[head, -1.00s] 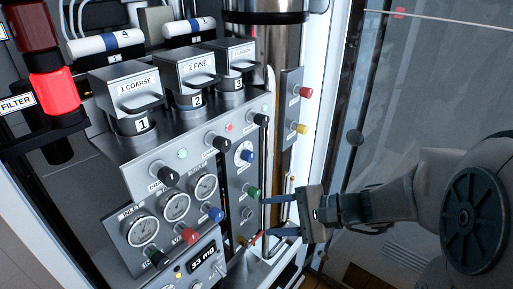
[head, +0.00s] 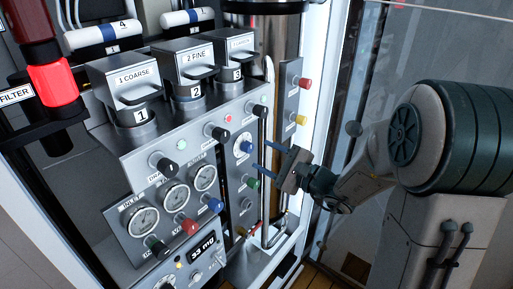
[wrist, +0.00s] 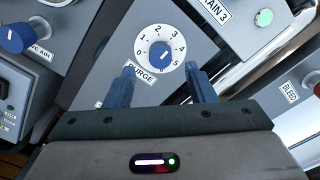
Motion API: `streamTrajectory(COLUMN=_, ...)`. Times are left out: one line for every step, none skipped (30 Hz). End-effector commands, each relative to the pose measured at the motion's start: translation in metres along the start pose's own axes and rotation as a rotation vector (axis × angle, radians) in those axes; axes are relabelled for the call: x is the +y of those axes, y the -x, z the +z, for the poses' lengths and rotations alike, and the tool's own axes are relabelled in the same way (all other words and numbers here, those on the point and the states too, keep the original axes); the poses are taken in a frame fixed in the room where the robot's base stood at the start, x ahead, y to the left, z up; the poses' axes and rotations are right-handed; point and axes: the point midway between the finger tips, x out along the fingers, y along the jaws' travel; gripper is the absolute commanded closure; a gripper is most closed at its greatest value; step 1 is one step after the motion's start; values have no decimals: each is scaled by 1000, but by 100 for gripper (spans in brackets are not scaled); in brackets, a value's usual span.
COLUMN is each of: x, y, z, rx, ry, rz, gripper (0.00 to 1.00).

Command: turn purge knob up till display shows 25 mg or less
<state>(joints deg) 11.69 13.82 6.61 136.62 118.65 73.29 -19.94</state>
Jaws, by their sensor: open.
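Contact with the knob does not show. The display (head: 203,245) at the lower panel reads 33 mg.
A green knob (head: 252,183) lies below the purge knob. A black drain knob (head: 221,134) sits up and left of it. Red (head: 305,83) and yellow (head: 301,119) knobs stand on the side panel at right. A vertical metal pipe runs close to my fingers.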

Motion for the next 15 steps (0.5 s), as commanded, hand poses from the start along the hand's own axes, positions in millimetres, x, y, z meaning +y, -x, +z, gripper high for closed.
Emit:
streamTrajectory(x=0, y=-11, z=1, rx=-3, ry=-1, rz=3, gripper=50)
streamTrajectory(x=0, y=-17, z=1, rx=-3, ry=0, rz=3, gripper=50)
streamTrajectory(x=0, y=-23, z=1, rx=-3, ry=0, rz=3, gripper=50)
streamTrajectory(x=0, y=-28, z=1, rx=-2, ry=-2, rz=3, gripper=50)
streamTrajectory(x=0, y=-32, z=1, rx=-3, ry=-1, rz=3, gripper=50)
streamTrajectory(x=0, y=-37, z=1, rx=-3, ry=0, rz=3, gripper=50)
streamTrajectory(x=0, y=-40, z=1, rx=-2, ry=0, rz=2, gripper=50)
streamTrajectory(x=0, y=-43, z=1, rx=-2, ry=0, rz=2, gripper=50)
streamTrajectory(x=0, y=-46, z=0, rx=-1, ry=0, rz=3, gripper=50)
streamTrajectory(x=0, y=-47, z=0, rx=-1, ry=1, rz=2, gripper=50)
streamTrajectory(x=0, y=-49, z=0, rx=-1, ry=1, rz=2, gripper=50)
streamTrajectory(x=0, y=-50, z=0, rx=-1, ry=1, rz=1, gripper=50)
streamTrajectory(x=0, y=-51, z=0, rx=-1, ry=1, rz=1, gripper=50)
streamTrajectory(x=0, y=-51, z=0, rx=-1, ry=1, rz=1, gripper=50)
streamTrajectory(x=0, y=-51, z=0, rx=-1, ry=1, rz=1, gripper=50)
